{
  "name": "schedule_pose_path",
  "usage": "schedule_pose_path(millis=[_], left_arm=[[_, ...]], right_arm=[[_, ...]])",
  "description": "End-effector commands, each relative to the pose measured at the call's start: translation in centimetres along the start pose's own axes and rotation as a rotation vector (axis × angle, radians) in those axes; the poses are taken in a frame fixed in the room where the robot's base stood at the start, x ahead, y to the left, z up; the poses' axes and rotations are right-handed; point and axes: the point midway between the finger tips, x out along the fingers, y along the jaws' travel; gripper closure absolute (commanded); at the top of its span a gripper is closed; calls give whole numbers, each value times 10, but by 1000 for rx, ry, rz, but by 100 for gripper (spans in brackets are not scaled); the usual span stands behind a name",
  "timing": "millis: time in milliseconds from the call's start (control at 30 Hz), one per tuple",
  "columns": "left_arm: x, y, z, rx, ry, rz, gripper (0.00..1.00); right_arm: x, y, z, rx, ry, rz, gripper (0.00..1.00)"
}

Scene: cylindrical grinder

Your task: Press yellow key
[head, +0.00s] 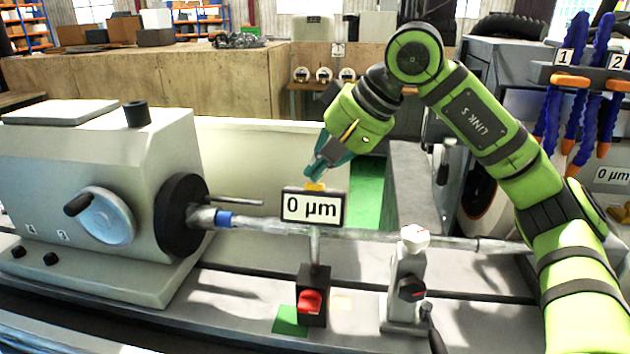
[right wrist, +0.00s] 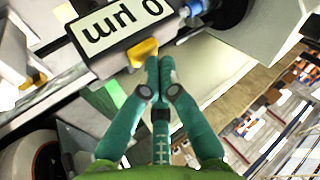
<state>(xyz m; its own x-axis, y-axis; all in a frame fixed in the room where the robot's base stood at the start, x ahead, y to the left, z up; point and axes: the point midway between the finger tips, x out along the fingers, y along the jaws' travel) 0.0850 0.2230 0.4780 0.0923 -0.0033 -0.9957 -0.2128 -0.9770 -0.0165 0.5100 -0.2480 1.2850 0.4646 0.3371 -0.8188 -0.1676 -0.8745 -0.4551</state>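The yellow key (head: 315,187) sits on the top edge of the display (head: 311,207), which reads 0 µm. In the right wrist view the yellow key (right wrist: 144,52) sticks out from the edge of the display (right wrist: 122,37), which appears upside down. My right gripper (head: 314,174) is just above and behind the key. In the right wrist view its two teal fingers (right wrist: 160,64) are together, with nothing between them, and their tips are right beside the key. I cannot tell whether they touch it. My left gripper is not in view.
The display stands on a post with a red switch (head: 310,302) at its base. A metal shaft (head: 350,234) runs behind it from the grinder head (head: 100,190) at left. A small clamp stand (head: 407,280) stands to the right. Blue coolant hoses (head: 575,110) hang at far right.

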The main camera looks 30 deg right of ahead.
Motion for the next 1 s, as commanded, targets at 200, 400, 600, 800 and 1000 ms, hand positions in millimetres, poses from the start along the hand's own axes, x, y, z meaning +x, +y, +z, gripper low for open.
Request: schedule_pose_path(millis=[200, 400, 600, 800, 1000], left_arm=[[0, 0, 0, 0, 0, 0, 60], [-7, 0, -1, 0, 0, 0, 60], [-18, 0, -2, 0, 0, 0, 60], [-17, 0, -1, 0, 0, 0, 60], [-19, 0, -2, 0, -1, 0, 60]], right_arm=[[0, 0, 0, 0, -2, 1, 100], [-5, -2, -4, 0, -2, 1, 100], [-12, -5, -11, 0, -1, 1, 100], [-12, -4, -11, 0, -1, 1, 100], [-13, -5, -12, 0, -1, 0, 100]])
